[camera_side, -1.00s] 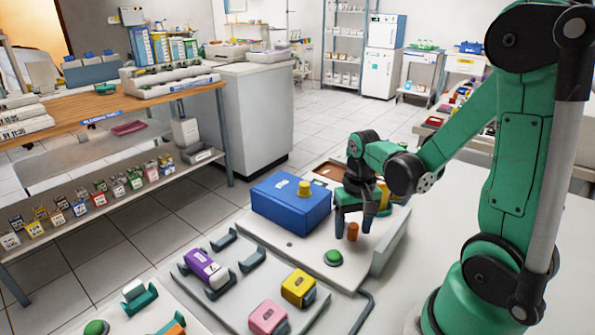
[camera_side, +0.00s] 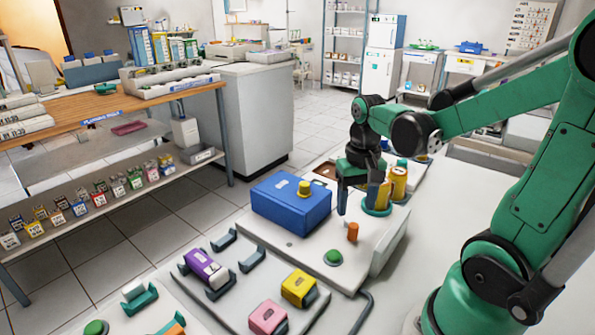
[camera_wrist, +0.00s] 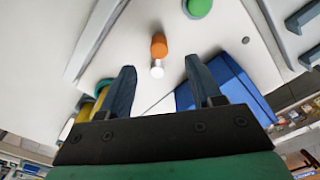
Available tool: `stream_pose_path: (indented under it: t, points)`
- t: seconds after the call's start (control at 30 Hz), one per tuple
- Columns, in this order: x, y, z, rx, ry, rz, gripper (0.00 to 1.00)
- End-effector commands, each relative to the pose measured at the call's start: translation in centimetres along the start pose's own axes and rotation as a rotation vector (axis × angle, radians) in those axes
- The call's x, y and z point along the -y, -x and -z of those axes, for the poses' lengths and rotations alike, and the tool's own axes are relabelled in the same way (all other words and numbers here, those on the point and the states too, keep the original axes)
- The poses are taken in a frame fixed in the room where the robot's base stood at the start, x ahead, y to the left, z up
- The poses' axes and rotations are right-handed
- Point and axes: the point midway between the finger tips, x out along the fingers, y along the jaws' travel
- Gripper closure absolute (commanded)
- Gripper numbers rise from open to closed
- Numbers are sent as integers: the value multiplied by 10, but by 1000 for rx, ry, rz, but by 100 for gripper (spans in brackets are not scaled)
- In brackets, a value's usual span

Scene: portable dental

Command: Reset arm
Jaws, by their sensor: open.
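My gripper (camera_side: 354,203) is open, with its dark fingers pointing down above the white board (camera_side: 285,246). It also shows in the wrist view (camera_wrist: 165,88) with both fingers spread and nothing between them. A small orange cylinder (camera_side: 352,232) stands on the board in front of the gripper, apart from it. In the wrist view the orange cylinder (camera_wrist: 159,46) has a white end and lies beyond the fingertips. A green button (camera_side: 333,257) is on the board nearer the camera.
A blue box (camera_side: 291,203) with a yellow knob (camera_side: 304,188) stands left of the gripper. Yellow containers (camera_side: 399,182) stand behind it to the right. Purple (camera_side: 203,266), yellow (camera_side: 298,287) and pink (camera_side: 268,317) blocks lie in front. The board around the green button is clear.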

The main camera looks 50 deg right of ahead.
Motion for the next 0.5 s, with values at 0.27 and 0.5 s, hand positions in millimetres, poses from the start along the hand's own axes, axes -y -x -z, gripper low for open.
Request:
stream_pose_path:
  t: [0.27,0.5]
  points:
    - [20,8,-3,-96,111,20,42]
    - [81,34,-20,-412,452,121,42]
